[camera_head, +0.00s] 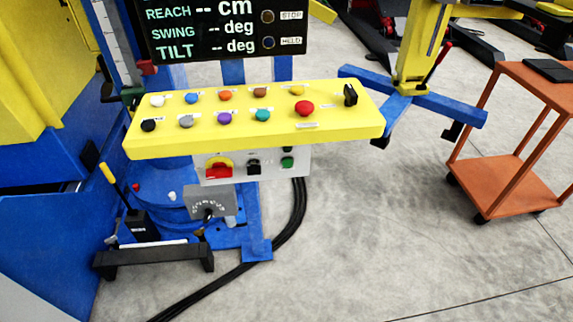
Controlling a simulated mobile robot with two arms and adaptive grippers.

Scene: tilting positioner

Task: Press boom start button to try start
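A yellow control panel (345,123) carries two rows of coloured buttons. The back row has a white button (157,101), a blue one (191,98), an orange one (225,96), a brown one (260,92) and a yellow one (297,90). The front row has a black button (148,125), a grey one (186,121), a purple one (224,118), a teal one (263,115) and a larger red one (305,108). Their labels are too small to read, so I cannot tell which is boom start. Neither gripper shows.
A display (215,47) above reads dashes for REACH, SWING and TILT. A grey box (300,172) below has a red-and-yellow switch (218,168) and a green button (288,162). A black selector (350,95) sits at the panel's right. An orange cart (512,180) stands right; floor before it is clear.

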